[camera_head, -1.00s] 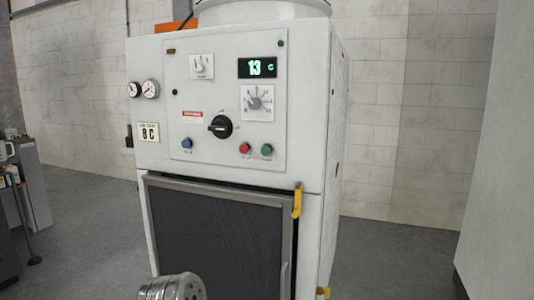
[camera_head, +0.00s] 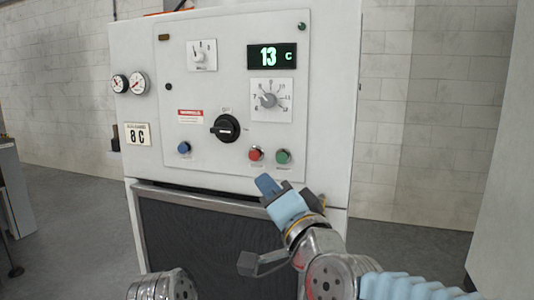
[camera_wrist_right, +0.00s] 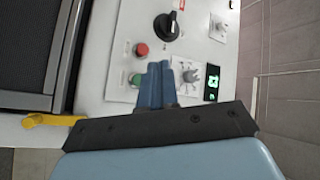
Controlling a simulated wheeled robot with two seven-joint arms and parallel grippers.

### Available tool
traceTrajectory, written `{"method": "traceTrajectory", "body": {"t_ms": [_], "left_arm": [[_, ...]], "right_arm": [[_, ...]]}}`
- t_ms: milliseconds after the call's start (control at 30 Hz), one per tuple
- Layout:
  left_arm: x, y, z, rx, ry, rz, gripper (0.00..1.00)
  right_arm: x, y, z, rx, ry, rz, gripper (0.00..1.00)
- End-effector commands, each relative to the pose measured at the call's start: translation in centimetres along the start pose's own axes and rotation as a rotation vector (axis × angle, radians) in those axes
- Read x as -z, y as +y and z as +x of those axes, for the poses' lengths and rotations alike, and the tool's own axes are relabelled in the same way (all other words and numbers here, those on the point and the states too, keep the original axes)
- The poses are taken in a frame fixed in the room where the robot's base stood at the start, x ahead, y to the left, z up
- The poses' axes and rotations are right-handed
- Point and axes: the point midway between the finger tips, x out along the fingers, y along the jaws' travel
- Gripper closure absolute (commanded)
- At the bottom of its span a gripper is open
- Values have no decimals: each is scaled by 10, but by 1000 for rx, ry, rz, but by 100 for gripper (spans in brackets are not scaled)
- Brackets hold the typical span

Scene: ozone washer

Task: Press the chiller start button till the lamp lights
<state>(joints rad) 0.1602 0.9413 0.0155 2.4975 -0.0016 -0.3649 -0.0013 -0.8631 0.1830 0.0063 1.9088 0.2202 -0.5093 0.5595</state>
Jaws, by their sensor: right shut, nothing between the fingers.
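The chiller (camera_head: 235,100) is a white cabinet with a control panel on its front. A green button (camera_head: 283,156) sits low on the panel at the right, with a red button (camera_head: 256,154) beside it and a blue button (camera_head: 184,148) at the left. The green button (camera_wrist_right: 135,80) also shows in the right wrist view, just left of the fingers. A small dark green lamp (camera_head: 302,26) at the panel's top right looks unlit. My right gripper (camera_head: 266,184) is shut and empty, below the red and green buttons, apart from them in the picture. My left gripper is not in view.
The display (camera_head: 272,56) reads 13 C. A black rotary switch (camera_head: 226,128) and a dial (camera_head: 270,100) are on the panel. A yellow latch (camera_wrist_right: 50,121) shows in the right wrist view. A dark grille (camera_head: 210,235) lies below the panel.

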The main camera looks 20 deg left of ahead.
Motion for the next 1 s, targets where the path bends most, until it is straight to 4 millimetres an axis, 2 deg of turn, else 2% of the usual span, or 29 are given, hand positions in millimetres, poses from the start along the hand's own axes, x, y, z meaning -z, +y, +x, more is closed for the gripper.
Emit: {"method": "traceTrajectory", "body": {"t_ms": [167,567,1000], "left_arm": [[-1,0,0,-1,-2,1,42],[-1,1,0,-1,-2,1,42],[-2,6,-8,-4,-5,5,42]], "right_arm": [[2,-7,-1,12,5,7,100],[4,-4,2,10,4,7,100],[33,23,41,8,4,5,100]]}}
